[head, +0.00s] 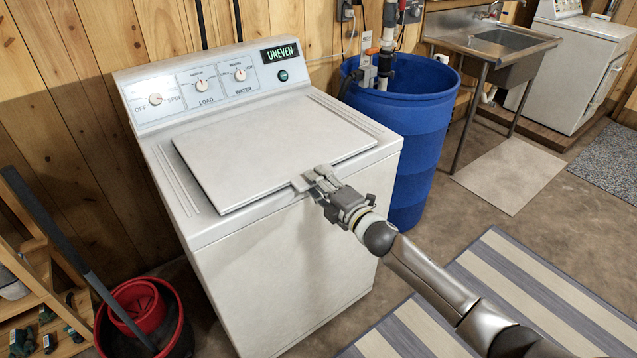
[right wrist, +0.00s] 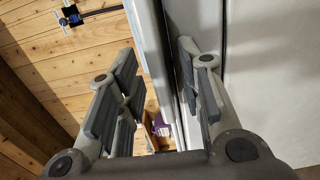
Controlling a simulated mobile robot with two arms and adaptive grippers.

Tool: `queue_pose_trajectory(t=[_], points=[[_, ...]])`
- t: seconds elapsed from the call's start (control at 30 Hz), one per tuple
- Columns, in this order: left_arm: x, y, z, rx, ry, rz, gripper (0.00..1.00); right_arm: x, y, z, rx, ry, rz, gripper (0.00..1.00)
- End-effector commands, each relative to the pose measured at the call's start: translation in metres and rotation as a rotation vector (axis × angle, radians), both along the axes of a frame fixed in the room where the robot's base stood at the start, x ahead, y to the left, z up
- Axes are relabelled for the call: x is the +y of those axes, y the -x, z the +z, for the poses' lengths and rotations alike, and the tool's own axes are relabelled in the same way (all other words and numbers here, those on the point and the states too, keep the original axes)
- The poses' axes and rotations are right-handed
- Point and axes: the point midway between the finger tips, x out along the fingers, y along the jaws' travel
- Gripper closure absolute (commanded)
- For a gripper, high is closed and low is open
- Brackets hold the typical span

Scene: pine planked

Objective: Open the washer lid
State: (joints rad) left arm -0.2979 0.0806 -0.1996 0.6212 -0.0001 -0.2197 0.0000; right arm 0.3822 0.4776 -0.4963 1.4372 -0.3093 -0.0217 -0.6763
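The white washer (head: 285,265) stands left of centre in the head view. Its flat lid (head: 270,150) lies over the top, level or nearly so; I cannot tell whether there is a gap under it. My right gripper (head: 309,181) is at the lid's front edge, near the front right part. In the right wrist view its two fingers (right wrist: 158,95) are spread apart, with a pale edge, likely the lid's, running between them. The right finger is close to the white washer body (right wrist: 270,60). Contact is not clear. My left gripper is not in view.
The control panel (head: 215,85) rises at the washer's back. A blue barrel (head: 420,135) stands close on the right. A red bucket (head: 140,310) and wooden shelf (head: 30,270) are at the lower left. A striped rug (head: 520,290) covers open floor at the front right.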

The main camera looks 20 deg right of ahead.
Motion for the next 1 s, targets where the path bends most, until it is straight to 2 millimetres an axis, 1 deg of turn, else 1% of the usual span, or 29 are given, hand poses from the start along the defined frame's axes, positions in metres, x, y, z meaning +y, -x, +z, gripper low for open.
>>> queue_pose_trajectory(t=[0.03,0.2,0.3,0.57,0.73,0.87,0.97,1.0], points=[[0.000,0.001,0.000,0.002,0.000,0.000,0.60,0.000,0.000,0.000,0.000,0.000,0.000,0.67],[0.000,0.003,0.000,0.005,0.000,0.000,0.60,0.000,0.000,0.000,0.000,0.000,0.000,0.89],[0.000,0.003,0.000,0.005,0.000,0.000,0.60,0.000,0.000,0.000,0.001,0.000,-0.001,1.00],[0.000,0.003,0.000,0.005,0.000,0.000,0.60,0.000,0.000,-0.001,0.001,0.000,-0.001,1.00],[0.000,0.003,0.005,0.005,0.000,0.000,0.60,0.000,0.000,0.006,0.001,0.000,-0.001,1.00],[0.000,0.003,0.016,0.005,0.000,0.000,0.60,0.001,-0.001,0.021,-0.001,0.000,-0.001,1.00],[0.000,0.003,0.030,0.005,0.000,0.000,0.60,0.004,-0.002,0.040,-0.004,-0.001,0.000,1.00],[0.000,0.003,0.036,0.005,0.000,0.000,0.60,0.006,-0.002,0.049,-0.005,-0.002,0.000,1.00]])
